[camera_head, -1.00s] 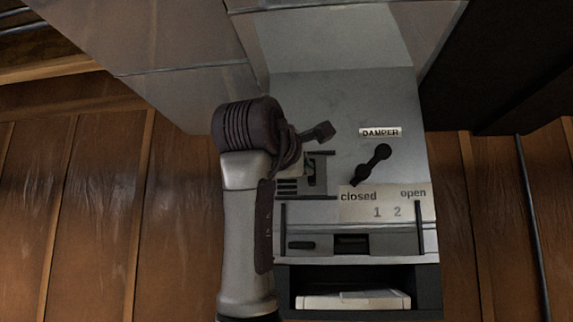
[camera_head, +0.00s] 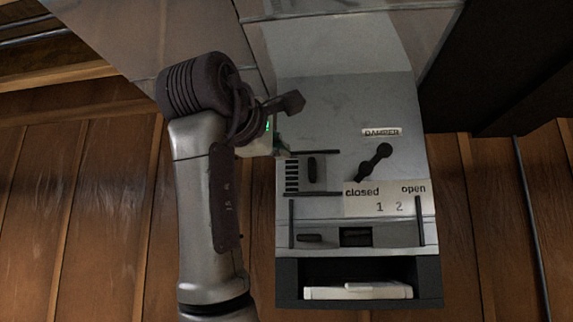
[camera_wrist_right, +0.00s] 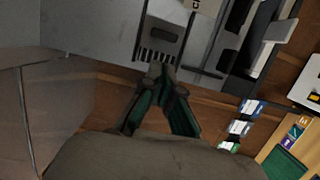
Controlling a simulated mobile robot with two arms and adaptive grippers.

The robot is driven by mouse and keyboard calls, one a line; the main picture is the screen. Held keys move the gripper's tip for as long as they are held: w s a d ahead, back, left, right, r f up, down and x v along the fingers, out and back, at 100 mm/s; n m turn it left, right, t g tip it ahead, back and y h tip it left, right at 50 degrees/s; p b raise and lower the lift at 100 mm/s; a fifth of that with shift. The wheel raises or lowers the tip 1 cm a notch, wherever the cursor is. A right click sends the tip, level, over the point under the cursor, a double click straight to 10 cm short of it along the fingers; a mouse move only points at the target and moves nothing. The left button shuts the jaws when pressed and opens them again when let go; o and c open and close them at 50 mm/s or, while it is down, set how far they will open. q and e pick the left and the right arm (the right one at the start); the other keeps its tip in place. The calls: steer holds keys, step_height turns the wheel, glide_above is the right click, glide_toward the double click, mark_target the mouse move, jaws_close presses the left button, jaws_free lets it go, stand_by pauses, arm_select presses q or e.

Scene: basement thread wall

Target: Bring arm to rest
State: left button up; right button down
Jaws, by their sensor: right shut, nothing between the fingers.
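My right arm rises from the bottom left of the head view, with its wrist bent over toward the grey wall panel (camera_head: 345,110). My right gripper (camera_head: 283,150) is mostly hidden behind the wrist; only a small green and grey part shows at the panel's left edge. In the right wrist view its dark green fingers (camera_wrist_right: 159,72) meet at the tips, shut and empty. The tips appear in front of the panel's slotted vent, and I cannot tell the exact gap. My left gripper is not in view.
The panel carries a black damper lever (camera_head: 374,163), a closed/open label (camera_head: 385,199) and a small slider (camera_head: 312,169). An open shelf below holds a white object (camera_head: 358,291). Brown wooden boards (camera_head: 100,200) flank the panel. A dark block (camera_head: 490,75) stands at the right.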

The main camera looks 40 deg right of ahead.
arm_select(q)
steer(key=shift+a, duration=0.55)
